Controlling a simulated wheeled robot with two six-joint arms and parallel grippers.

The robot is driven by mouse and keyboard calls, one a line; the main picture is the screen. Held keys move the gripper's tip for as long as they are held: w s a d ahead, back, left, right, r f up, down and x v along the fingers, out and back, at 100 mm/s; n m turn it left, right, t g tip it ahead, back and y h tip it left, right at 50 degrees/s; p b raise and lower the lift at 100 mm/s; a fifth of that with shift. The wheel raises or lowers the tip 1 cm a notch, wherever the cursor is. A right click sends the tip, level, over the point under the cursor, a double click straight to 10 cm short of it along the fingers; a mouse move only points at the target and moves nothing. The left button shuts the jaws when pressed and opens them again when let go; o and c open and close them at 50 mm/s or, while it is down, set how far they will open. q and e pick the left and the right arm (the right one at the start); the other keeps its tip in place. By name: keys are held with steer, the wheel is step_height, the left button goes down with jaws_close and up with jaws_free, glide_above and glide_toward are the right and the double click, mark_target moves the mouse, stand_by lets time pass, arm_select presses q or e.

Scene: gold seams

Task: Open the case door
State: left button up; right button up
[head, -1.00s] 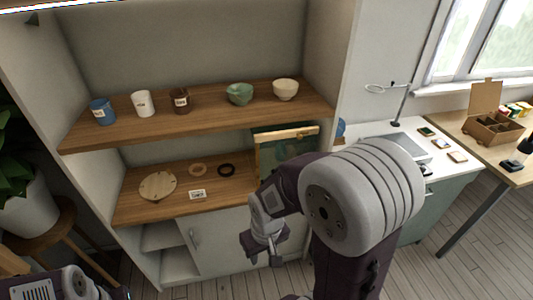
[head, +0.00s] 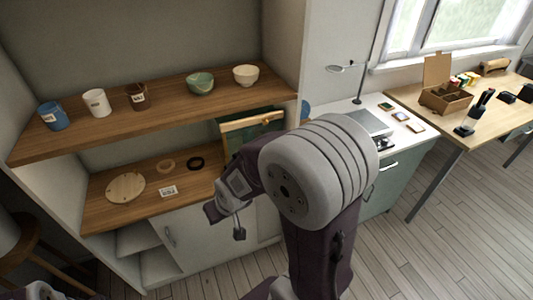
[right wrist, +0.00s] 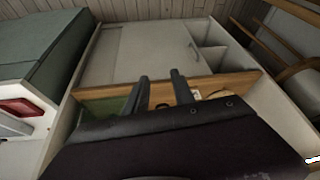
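A wood-framed case with a green front (head: 254,122) stands at the right end of the lower shelf, partly hidden behind my right arm. Its door looks shut, though much of it is covered. A green part of it (right wrist: 104,108) shows beside the fingers in the right wrist view. My right gripper (head: 226,224) is in front of the shelf unit, lower than the case and apart from it. In the right wrist view its two dark fingers (right wrist: 160,92) are spread with nothing between them. My left gripper is out of view; only a bit of my left arm shows at the bottom left.
Cups and bowls (head: 200,83) line the upper shelf (head: 160,112). A round wooden board (head: 125,187), two rings and a small label (head: 168,191) lie on the lower shelf. A white cabinet door (head: 192,240) is below. A desk (head: 390,140) stands to the right.

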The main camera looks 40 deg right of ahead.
steer(key=w+d+r+m+t+h+b, duration=0.1)
steer(key=w+d+r+t+b, duration=0.1)
steer(key=w+d+t+b, duration=0.5)
steer(key=w+d+r+t+b, duration=0.1)
steer(key=w+d+t+b, duration=0.15)
steer(key=w+b, duration=0.7)
steer(key=s+d+f+m+t+h+b, duration=0.1)
steer(key=s+d+f+h+b, duration=0.1)
steer(key=d+f+b, duration=0.4)
steer(key=s+d+f+m+h+b, duration=0.1)
steer(key=s+d+f+h+b, duration=0.15)
steer(key=d+b, duration=0.6)
steer(key=s+d+f+m+t+h+b, duration=0.1)
steer(key=d+f+h+b, duration=0.1)
steer(key=d+f+b, duration=0.45)
steer(key=d+r+b+x, duration=0.1)
steer(key=b+x, duration=0.1)
steer(key=x, duration=0.7)
steer(key=shift+r, duration=0.35)
steer(key=shift+s+d, duration=0.1)
steer(key=shift+s, duration=0.1)
jaws_close()
